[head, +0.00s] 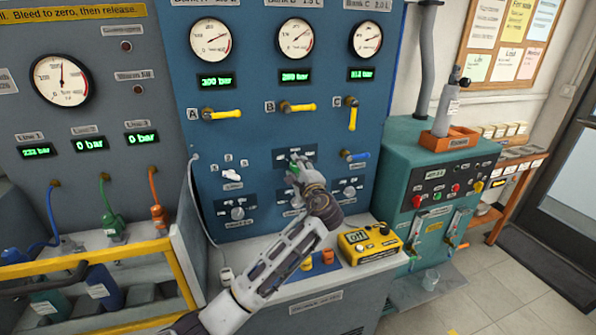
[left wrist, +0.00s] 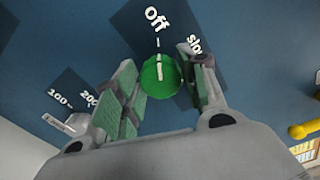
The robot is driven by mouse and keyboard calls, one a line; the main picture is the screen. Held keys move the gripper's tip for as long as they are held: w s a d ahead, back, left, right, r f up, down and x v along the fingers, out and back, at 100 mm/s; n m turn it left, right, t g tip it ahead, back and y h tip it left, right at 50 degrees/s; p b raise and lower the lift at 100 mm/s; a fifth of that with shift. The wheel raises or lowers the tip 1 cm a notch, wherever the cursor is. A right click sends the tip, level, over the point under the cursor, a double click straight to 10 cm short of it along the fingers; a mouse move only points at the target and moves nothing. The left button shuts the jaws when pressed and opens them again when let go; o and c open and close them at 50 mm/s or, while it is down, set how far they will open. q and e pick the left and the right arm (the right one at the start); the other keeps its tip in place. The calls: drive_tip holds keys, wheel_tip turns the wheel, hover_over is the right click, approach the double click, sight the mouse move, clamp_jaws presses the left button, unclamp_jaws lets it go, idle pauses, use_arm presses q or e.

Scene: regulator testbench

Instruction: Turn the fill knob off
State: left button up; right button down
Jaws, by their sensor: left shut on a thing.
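The green fill knob (head: 293,168) sits on a dark label plate on the blue panel, below the gauge for bank B. It also shows in the left wrist view (left wrist: 160,76), round, with a white pointer line lined up with the tick under "Off"; the word "slow" is to its right. My left gripper (head: 297,172) reaches the panel from below. In the left wrist view its two green-padded fingers (left wrist: 163,88) stand on either side of the knob, shut on it. In the head view the gripper partly hides the knob. My right gripper is not in view.
Yellow valve levers A (head: 222,114), B (head: 298,107) and C (head: 352,117) are above. A white knob (head: 231,176) is to the left, a blue lever (head: 355,156) to the right. Grey knobs and a yellow meter (head: 370,244) on the ledge are below.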

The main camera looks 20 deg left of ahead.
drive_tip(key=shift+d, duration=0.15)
use_arm(q)
drive_tip(key=o, duration=1)
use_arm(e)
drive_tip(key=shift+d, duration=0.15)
use_arm(q)
drive_tip(key=shift+v, duration=6.05)
drive_tip(key=shift+f, duration=0.15)
